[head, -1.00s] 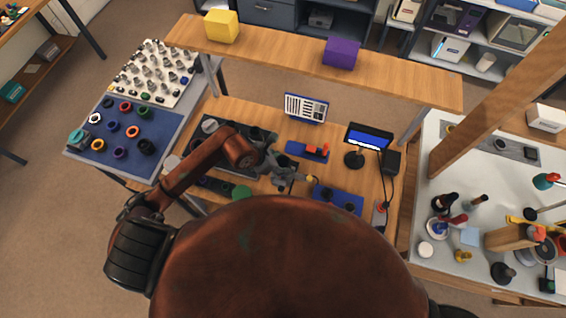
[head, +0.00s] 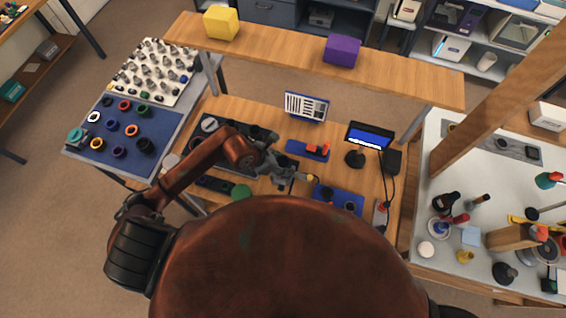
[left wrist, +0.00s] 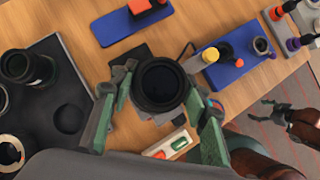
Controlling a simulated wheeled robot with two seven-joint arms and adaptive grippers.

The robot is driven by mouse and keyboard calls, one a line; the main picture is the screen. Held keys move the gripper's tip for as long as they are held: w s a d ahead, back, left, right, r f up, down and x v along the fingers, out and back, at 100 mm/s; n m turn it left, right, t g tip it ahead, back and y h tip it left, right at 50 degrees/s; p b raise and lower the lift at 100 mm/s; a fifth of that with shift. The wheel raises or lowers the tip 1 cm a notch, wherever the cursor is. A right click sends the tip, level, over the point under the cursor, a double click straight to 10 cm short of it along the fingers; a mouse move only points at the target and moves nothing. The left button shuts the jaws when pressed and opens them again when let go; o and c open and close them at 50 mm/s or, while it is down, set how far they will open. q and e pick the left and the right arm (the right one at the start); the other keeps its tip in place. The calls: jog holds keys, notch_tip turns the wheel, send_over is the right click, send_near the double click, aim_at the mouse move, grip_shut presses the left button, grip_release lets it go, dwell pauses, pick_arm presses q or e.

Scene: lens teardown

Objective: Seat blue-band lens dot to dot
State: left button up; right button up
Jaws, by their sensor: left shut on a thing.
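My left gripper (left wrist: 160,98) has its green-padded fingers shut on a round black lens part (left wrist: 161,84), seen from its open end in the left wrist view. No blue band or dot can be made out on it. In the head view my left gripper (head: 284,170) is above the middle of the wooden bench, left of a blue plate (head: 340,198).
A dark tray (left wrist: 70,75) with black lens barrels lies left of the left gripper. A blue stand with a red block (head: 318,150) is behind it. A small screen (head: 369,137) stands to the right. A raised wooden shelf (head: 280,54) crosses the back.

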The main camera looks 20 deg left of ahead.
dwell(0.3)
dwell(0.5)
pick_arm(q)
jog(key=shift+f+b, duration=0.25)
jog(key=shift+b, duration=0.2)
dwell(0.5)
